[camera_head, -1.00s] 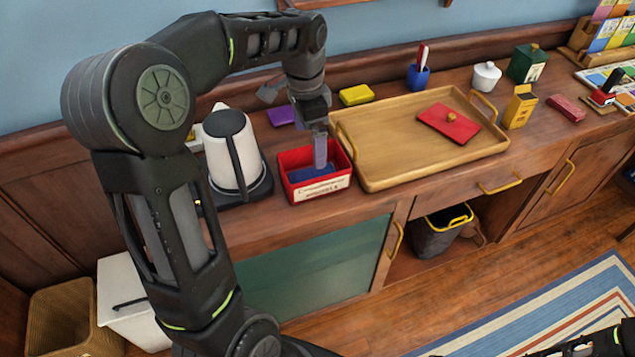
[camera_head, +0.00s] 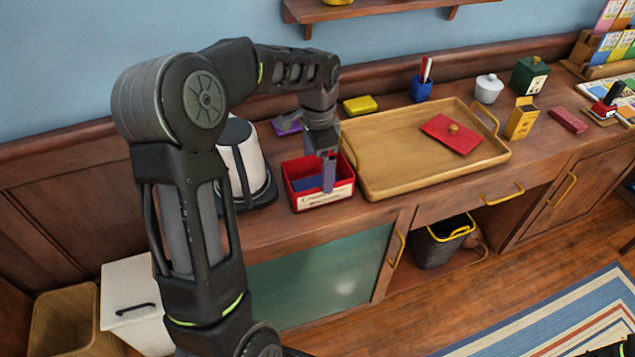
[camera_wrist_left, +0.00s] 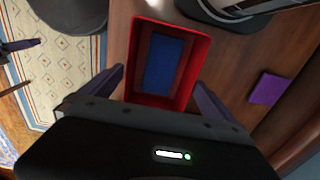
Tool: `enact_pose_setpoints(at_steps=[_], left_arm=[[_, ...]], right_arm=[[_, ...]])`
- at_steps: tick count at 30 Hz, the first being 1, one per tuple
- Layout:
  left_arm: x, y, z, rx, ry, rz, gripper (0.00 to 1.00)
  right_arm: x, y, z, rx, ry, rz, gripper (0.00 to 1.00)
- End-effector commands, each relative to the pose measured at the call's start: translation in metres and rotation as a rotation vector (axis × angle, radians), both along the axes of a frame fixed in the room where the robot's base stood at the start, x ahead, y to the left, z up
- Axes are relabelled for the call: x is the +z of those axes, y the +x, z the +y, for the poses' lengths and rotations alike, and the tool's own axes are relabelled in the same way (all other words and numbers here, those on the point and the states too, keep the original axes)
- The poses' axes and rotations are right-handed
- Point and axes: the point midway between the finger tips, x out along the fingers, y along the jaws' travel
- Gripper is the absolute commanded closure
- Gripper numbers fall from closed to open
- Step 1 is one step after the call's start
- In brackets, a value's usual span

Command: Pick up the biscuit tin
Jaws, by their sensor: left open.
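The biscuit tin appears to be the open red box (camera_head: 340,192) with a cream label on its front, standing on the wooden counter. Something flat and blue (camera_head: 308,184) lies inside it. A flat red lid (camera_head: 442,139) with a round knob lies apart on the tray. My left gripper (camera_head: 328,178) points down over the tin. In the left wrist view its open fingers (camera_wrist_left: 160,78) lie on either side of the red tin (camera_wrist_left: 197,66), with nothing held. Contact with the walls cannot be told. Only a dark piece of my right arm shows at the bottom right corner.
The wooden tray (camera_head: 380,188) stands close to the tin's right. A white kettle (camera_head: 241,158) on a dark base stands to its left, partly behind my arm. A purple block (camera_head: 286,126) and a yellow block (camera_head: 360,104) lie behind. The counter's front edge is close to the tin.

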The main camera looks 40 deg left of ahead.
Motion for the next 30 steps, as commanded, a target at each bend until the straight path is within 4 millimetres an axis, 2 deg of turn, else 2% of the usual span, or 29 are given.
enact_pose_setpoints(at_steps=[5,15,30], left_arm=[[-0.005,-0.001,0.0,0.0,0.0,0.001,0.0],[-0.049,-0.001,0.001,0.0,0.0,0.001,0.0],[-0.052,-0.001,0.001,0.0,0.0,0.0,0.0]], right_arm=[[0.002,0.0,0.0,0.0,0.0,0.0,0.64],[0.012,0.0,0.0,0.0,0.0,0.001,0.64],[0.011,0.0,0.0,0.0,0.0,0.001,0.64]])
